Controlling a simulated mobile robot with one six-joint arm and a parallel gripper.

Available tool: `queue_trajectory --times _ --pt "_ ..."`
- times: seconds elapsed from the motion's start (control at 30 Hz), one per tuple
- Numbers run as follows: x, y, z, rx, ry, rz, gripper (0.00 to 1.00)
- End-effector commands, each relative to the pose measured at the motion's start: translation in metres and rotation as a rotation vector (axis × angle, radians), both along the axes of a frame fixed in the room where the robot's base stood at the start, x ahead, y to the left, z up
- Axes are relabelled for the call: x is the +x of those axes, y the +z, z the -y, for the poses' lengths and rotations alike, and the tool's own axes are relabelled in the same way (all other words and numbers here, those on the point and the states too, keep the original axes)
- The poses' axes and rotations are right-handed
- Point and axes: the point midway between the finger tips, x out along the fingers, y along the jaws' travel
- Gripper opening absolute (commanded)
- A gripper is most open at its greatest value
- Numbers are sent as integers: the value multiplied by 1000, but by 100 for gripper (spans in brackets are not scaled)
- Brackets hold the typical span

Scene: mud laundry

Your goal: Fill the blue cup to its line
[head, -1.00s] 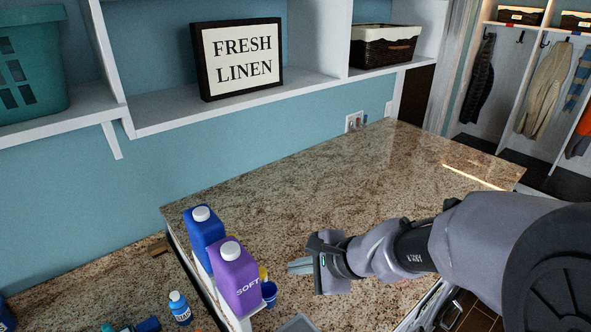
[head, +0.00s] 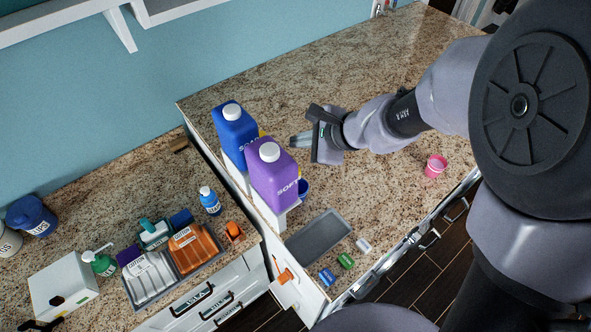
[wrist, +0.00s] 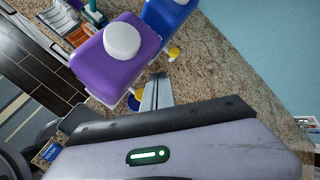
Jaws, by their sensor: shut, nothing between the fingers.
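The blue cup (head: 304,189) stands low beside the purple jug, which hides much of it. In the wrist view a bit of the blue cup (wrist: 134,102) shows under the purple jug. Its fill line cannot be made out. The purple jug (head: 270,180), labelled SOFT, and a blue jug (head: 234,134) stand on a white stand, both with white caps. Yellow taps (wrist: 174,52) show on them in the wrist view. My gripper (head: 294,140) is shut and empty, to the right of the jugs, its fingers pointing towards them.
A grey tray (head: 318,237) lies in front of the stand, with small green, blue and white blocks beside it. A pink cup (head: 436,166) stands at the right. The granite counter (head: 300,88) behind my gripper is clear.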

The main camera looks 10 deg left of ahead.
Motion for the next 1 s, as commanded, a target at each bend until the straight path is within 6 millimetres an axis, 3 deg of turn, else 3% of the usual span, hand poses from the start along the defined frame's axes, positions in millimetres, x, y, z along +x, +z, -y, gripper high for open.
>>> queue_trajectory --times 0.5,1.0 --pt "0 -75 0 0 0 0 0" --pt "0 -75 0 -1 1 0 0"
